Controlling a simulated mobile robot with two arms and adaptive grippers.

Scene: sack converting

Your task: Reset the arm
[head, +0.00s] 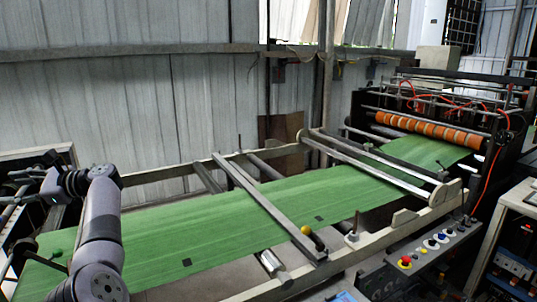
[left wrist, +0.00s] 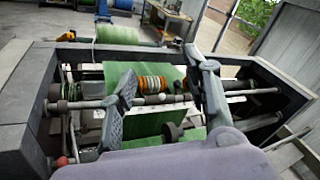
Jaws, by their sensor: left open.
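My left arm rises at the left of the head view and bends at the elbow, with the wrist pointing to the left edge. My left gripper (head: 19,187) is beside the unwinding end of the machine. In the left wrist view its two fingers (left wrist: 166,82) are spread wide, with nothing held between them. Behind them show a steel shaft, an orange-wound roller (left wrist: 152,83) and green sheet (left wrist: 117,72). I cannot tell how far the fingers are from the shaft. My right gripper is in neither view.
A green web (head: 225,219) runs along the machine frame under metal crossbars (head: 266,211) to orange rollers (head: 428,129). A control panel with a red button (head: 405,262) is at the lower right. Dark side frames (left wrist: 20,100) flank the gripper. A corrugated wall stands behind.

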